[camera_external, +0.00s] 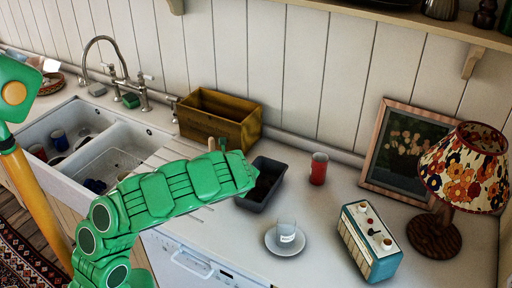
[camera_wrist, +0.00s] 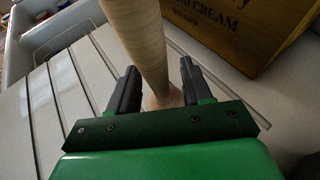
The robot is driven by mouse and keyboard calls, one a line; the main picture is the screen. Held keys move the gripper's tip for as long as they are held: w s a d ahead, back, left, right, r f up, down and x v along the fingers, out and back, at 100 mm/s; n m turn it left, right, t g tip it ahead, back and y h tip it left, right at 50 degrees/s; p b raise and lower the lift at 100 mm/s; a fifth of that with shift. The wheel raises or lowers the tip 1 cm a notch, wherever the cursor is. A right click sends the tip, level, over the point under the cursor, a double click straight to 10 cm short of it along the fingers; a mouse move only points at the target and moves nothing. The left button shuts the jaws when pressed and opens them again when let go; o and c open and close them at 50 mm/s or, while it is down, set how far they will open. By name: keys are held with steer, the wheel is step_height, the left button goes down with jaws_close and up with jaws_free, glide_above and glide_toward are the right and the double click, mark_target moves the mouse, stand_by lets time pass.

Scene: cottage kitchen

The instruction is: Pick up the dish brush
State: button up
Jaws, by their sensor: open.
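A pale wooden shaft (camera_wrist: 138,40), which looks like the handle of the dish brush, rises between the two dark fingers of my gripper (camera_wrist: 157,72) in the wrist view. The fingers stand apart, one on each side of the shaft, and my gripper is open. The lower end of the shaft reaches the ribbed drainboard, partly hidden by the gripper. No bristles can be made out. In the external view a small tan tip (camera_external: 212,144) shows just above my green wrist, which hides the rest of the brush and most of the gripper.
A yellow-brown wooden crate (camera_external: 222,117) stands close behind the gripper, and its lettered side (camera_wrist: 235,25) fills the wrist view's upper right. A dark tray (camera_external: 262,184), red can (camera_external: 318,168), glass on a saucer (camera_external: 284,247) and radio (camera_external: 369,240) stand to the right. The sink (camera_external: 75,135) is left.

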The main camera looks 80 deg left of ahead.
steer(key=shift+s+a+f, duration=0.1)
steer(key=shift+a+f, duration=0.15)
steer(key=shift+a, duration=0.4)
steer(key=shift+c, duration=0.4)
jaws_close()
steer(key=shift+r, duration=0.15)
